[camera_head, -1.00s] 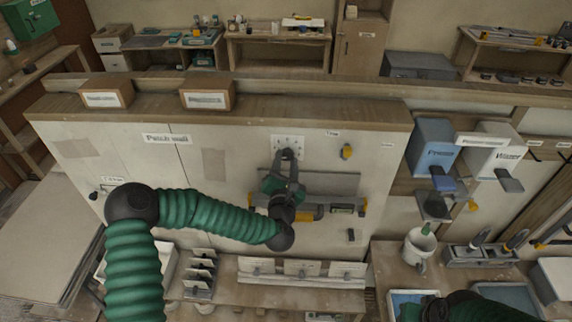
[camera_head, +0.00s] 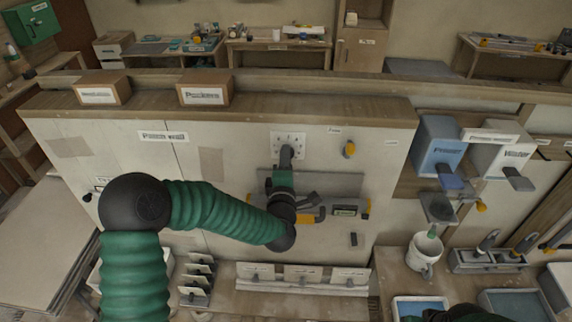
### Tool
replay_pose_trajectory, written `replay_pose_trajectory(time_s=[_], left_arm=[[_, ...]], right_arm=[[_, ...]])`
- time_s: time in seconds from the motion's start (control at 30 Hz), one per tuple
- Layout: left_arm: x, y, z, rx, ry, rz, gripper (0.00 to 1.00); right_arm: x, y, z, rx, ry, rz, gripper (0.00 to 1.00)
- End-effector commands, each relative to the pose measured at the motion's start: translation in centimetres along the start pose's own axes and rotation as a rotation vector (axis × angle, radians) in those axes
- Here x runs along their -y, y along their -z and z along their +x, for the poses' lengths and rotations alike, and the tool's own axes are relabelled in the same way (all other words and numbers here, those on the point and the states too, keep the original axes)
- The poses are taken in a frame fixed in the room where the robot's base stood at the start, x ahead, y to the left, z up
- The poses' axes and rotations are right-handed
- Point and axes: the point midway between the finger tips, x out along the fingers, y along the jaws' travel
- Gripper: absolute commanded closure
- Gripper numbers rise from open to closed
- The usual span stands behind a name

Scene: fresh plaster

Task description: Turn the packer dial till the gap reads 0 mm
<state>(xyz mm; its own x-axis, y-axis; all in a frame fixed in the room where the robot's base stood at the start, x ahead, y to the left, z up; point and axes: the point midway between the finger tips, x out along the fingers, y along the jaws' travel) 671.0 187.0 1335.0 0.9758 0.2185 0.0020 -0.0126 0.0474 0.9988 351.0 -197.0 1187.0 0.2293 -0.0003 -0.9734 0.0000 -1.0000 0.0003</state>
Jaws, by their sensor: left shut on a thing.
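The packer dial's white plate (camera_head: 299,139) with dark marks is on the upper middle of the patch wall. My left gripper (camera_head: 286,157) reaches up to it from below and is shut on the dial's knob, which its fingers mostly hide. The gripper body is turned with its narrow side towards me. Below it, a grey bar (camera_head: 335,184) and a level with yellow ends (camera_head: 346,210) are on the wall. The gap reading is too small to make out. Of my right arm only a dark part (camera_head: 450,315) shows at the bottom edge; its jaws cannot be made out.
A yellow knob (camera_head: 349,149) is on the wall right of the dial. Two labelled boxes (camera_head: 205,91) stand on the top ledge. Blue and white dispensers (camera_head: 437,147), a white bucket (camera_head: 424,252) and a tool rack (camera_head: 487,258) are at the right. Card holders (camera_head: 302,278) stand below.

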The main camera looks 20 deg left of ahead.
Motion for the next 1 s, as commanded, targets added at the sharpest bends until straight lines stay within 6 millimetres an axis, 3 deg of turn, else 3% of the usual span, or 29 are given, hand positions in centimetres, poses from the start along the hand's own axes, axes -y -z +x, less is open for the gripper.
replay_pose_trajectory(time_s=[1.0], left_arm=[[0.7,-0.1,-0.1,0.008,0.008,0.964,1.0]], right_arm=[[0.0,-1.6,6.8,0.0,0.0,0.0,0.64]])
